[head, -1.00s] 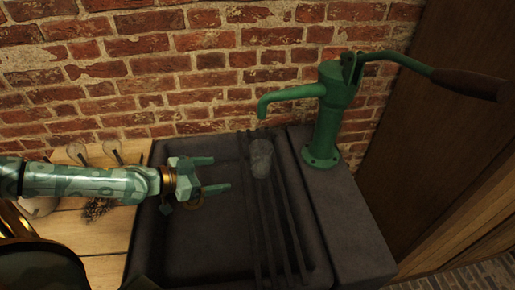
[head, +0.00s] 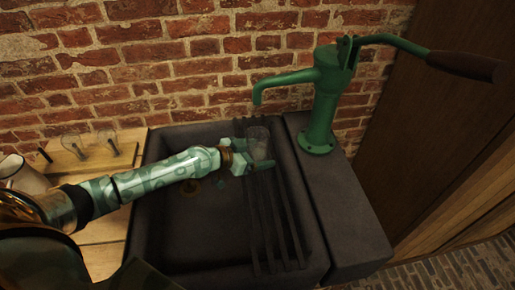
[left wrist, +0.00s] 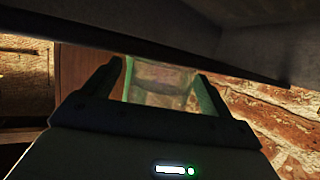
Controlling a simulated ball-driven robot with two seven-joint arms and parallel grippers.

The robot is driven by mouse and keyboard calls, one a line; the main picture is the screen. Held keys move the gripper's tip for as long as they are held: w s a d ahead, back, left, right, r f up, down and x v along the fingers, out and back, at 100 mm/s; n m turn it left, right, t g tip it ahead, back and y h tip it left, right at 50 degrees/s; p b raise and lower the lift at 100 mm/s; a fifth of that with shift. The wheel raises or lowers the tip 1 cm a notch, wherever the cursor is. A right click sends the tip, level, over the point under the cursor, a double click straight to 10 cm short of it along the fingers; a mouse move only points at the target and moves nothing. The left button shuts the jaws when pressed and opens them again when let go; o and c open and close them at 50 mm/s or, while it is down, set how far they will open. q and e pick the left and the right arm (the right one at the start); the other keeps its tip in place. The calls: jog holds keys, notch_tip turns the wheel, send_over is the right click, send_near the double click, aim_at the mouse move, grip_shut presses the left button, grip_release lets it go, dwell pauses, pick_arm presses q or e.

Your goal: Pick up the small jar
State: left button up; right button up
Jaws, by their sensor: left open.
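The small jar (head: 258,146) is clear glass and stands on the dark bars in the sink, below the pump's spout. My left gripper (head: 257,154) reaches it from the left, with its open fingers at either side of the jar. In the left wrist view, the jar (left wrist: 160,82) shows between the two open fingers (left wrist: 160,88). I cannot tell whether either finger touches the glass. My right gripper is in neither view.
A green hand pump (head: 323,100) stands on the ledge right of the dark sink (head: 205,240), its spout above the jar. A wooden board (head: 90,155) with glass pieces lies at left. A brick wall (head: 180,60) stands close behind.

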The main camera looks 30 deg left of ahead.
aim_at(267, 140)
pick_arm(q)
jog(key=shift+w, duration=0.1)
jog(key=shift+c, duration=0.5)
jog(key=c, duration=1.2)
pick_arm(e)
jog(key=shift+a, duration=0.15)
pick_arm(q)
jog(key=shift+r, duration=0.1)
